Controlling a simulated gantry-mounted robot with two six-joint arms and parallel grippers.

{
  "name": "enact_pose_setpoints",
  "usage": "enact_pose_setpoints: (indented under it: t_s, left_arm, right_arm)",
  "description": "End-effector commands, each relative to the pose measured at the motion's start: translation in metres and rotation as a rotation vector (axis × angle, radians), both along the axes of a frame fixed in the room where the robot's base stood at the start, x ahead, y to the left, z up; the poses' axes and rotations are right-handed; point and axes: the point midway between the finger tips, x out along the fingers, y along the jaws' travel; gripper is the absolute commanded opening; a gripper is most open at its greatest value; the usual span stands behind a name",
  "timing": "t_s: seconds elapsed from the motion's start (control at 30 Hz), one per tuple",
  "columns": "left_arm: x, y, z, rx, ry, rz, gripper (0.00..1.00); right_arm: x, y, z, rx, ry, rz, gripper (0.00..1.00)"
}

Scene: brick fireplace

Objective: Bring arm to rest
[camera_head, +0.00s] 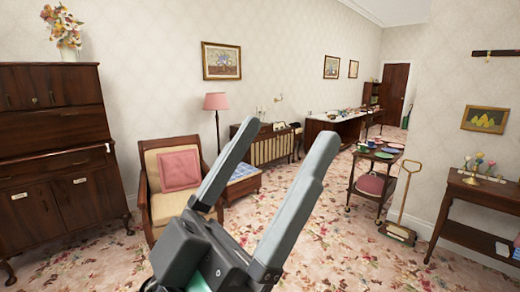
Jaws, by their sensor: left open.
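My left gripper (284,166) is in the lower middle of the head view, raised in front of the room. Its two long grey fingers point up and to the right. They are spread apart, with nothing between them. The gripper's dark body (205,255) sits at the bottom of the view. The fingers cover part of the armchair's right side and of the floor behind. My right gripper does not show.
A wooden armchair with a pink cushion (179,170) stands behind the gripper. A dark cabinet (60,125) is at the left. A trolley (371,186) with dishes and a side table (484,190) are at the right. The flowered carpet (345,255) is clear in front.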

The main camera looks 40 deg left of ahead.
Motion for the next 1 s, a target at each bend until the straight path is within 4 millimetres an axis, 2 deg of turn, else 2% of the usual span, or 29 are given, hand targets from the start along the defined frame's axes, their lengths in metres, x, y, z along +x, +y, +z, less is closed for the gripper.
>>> enact_pose_setpoints:
  t_s: [0.1, 0.33, 0.47, 0.57, 0.67, 0.8, 1.0]
  left_arm:
    - [-0.001, 0.013, 0.002, 0.025, 0.019, 0.107, 1.00]
    - [0.000, 0.013, 0.002, 0.025, 0.023, 0.110, 1.00]
    - [0.000, 0.013, 0.018, 0.025, 0.023, 0.108, 1.00]
    - [0.000, 0.013, 0.049, 0.025, 0.023, 0.108, 1.00]
    - [0.000, 0.013, 0.095, 0.025, 0.023, 0.106, 1.00]
    - [0.000, 0.013, 0.168, 0.024, 0.023, 0.106, 1.00]
    - [0.000, 0.013, 0.267, 0.024, 0.023, 0.106, 1.00]
  right_arm:
    - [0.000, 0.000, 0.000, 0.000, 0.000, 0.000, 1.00]
    - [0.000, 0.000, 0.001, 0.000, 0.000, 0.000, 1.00]
    - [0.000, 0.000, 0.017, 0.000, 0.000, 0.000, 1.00]
    - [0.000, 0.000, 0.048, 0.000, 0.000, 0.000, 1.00]
    - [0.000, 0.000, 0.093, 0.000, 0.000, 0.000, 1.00]
    - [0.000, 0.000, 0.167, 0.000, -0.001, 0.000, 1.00]
    - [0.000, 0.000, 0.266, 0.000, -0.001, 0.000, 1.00]
